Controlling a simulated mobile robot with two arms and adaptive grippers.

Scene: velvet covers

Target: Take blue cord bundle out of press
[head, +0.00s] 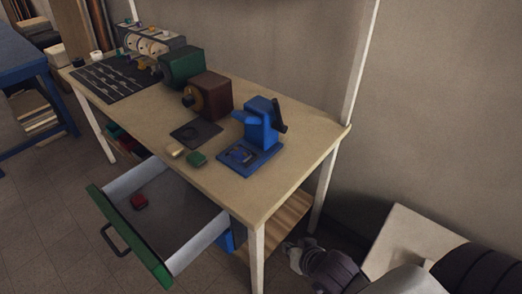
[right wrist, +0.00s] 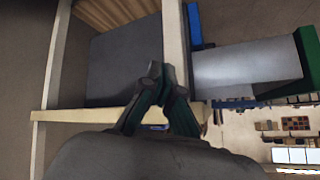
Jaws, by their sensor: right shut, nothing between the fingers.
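The blue press (head: 262,125) stands on the right part of the workbench, with a dark handle on its right side. A small rounded blue shape lies on the press base, under its head; it may be the blue cord bundle (head: 240,155), but it is too small and blends too much with the press to be sure. My right gripper (head: 292,249) is low at the right, below the bench top and beside its front right leg, away from the press. In the right wrist view its fingers (right wrist: 164,82) are shut and empty. My left gripper is not in view.
The bench top (head: 290,180) is clear right of the press. A dark pad (head: 196,133), tan and green blocks, and brown and green machines stand left of the press. A wall is behind.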

